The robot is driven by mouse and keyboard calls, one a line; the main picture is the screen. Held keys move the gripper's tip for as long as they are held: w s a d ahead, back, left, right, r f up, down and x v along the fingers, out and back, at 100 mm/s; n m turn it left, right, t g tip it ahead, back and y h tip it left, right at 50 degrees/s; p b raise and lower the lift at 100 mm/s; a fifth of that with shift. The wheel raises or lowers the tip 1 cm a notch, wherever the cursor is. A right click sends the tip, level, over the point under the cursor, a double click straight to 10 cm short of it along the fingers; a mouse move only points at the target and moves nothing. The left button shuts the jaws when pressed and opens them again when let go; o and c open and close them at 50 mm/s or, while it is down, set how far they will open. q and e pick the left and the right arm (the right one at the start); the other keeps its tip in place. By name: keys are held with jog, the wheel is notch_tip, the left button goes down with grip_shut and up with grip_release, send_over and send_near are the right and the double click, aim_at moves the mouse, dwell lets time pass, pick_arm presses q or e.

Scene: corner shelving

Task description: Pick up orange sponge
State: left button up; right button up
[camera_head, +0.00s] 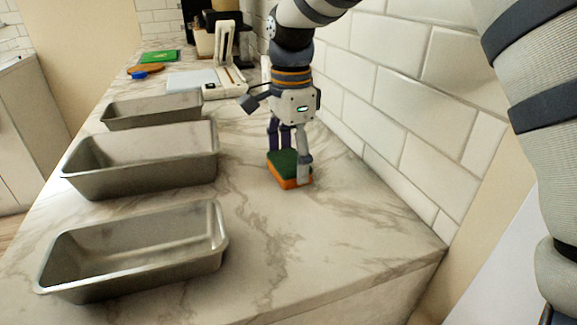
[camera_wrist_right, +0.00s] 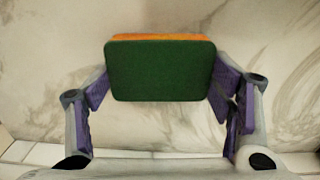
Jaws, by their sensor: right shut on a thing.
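The orange sponge (camera_head: 290,181) has a dark green top and an orange lower layer. It is on or just above the marble counter, right of the metal pans; I cannot tell if it touches the counter. My right gripper (camera_head: 290,160) points down over it with its fingers at the sponge's sides. In the right wrist view the sponge (camera_wrist_right: 160,70) sits between the purple finger pads of the right gripper (camera_wrist_right: 160,88), which is shut on it. The green face is toward the wrist camera, with an orange strip along the top. My left gripper is not in view.
Three metal loaf pans (camera_head: 140,257) stand in a row along the counter's left side. A white scale-like device (camera_head: 222,75), a green board (camera_head: 160,56) and a blue item (camera_head: 139,75) lie farther back. A white tiled wall (camera_head: 400,95) bounds the right. The front right counter (camera_head: 330,235) is clear.

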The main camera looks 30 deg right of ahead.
notch_tip(320, 180, up, 3)
jog(key=shift+w+f, duration=0.1)
jog(key=shift+f, duration=0.1)
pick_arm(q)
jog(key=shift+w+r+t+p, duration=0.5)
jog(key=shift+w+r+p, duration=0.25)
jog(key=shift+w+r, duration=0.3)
pick_arm(e)
jog(key=s+a+r, duration=0.6)
jog(key=a+r, duration=0.4)
jog(key=a, duration=0.2)
jog(key=shift+s+a+r, duration=0.2)
jog(key=shift+a+r, duration=0.2)
